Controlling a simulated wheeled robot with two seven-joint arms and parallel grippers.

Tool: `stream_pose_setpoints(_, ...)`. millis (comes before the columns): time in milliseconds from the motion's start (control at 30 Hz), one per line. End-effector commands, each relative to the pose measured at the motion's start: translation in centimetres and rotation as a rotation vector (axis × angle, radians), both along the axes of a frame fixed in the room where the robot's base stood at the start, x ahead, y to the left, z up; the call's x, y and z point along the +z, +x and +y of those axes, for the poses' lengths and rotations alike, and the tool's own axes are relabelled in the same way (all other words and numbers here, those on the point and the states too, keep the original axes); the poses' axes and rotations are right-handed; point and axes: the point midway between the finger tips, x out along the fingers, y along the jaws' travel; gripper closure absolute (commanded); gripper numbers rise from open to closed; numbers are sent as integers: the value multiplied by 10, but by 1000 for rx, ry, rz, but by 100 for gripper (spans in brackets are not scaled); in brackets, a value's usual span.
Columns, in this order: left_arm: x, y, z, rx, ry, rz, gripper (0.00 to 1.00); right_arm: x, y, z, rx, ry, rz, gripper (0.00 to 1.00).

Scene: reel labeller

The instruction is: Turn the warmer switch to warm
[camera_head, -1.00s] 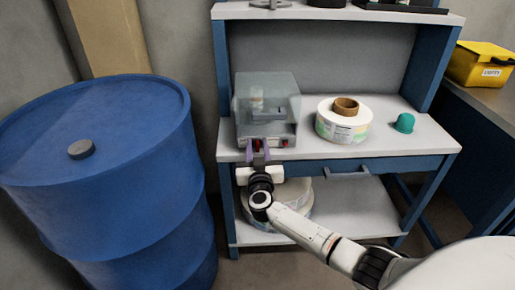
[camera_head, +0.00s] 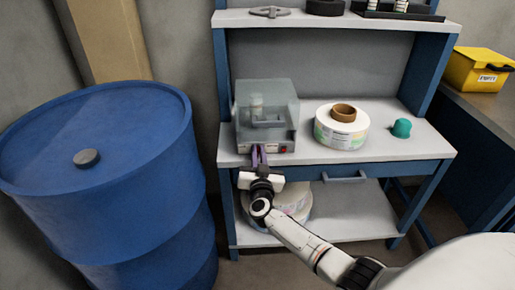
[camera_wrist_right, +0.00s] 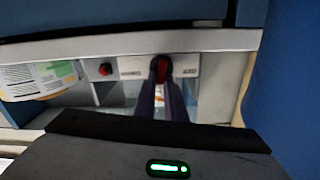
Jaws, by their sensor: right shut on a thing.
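The warmer is a grey box with a clear cover (camera_head: 266,112), standing on the left of the bench top. Its front panel bears a red switch knob (camera_wrist_right: 160,68), seen in the right wrist view, with small labels on both sides too blurred to read. My right gripper (camera_head: 258,154) is at the panel from the front, and its purple fingers (camera_wrist_right: 161,88) are shut on the red knob. The fingers hide part of the knob, so I cannot tell its exact setting. My left gripper is not in view.
A smaller red button (camera_head: 283,149) sits beside the knob on the panel. A label reel (camera_head: 341,128) and a teal dome (camera_head: 401,128) stand to the right on the bench. A blue drum (camera_head: 95,170) stands left. A yellow box (camera_head: 480,69) is far right.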

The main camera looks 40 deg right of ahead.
Motion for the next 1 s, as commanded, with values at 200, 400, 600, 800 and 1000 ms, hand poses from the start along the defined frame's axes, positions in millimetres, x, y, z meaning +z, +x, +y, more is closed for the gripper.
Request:
stream_pose_setpoints(200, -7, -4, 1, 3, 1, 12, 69, -4, -2, -1, -1, 147, -86, 100)
stream_pose_setpoints(400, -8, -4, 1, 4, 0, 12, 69, -4, -3, -3, 0, 259, -156, 100)
stream_pose_setpoints(600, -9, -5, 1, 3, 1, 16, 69, -5, -3, -4, 1, 332, -201, 100)
stream_pose_setpoints(800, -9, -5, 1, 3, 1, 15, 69, -5, -4, -4, 0, 365, -221, 100)
stream_pose_setpoints(1000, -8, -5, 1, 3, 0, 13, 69, -5, -4, -4, 0, 372, -226, 100)
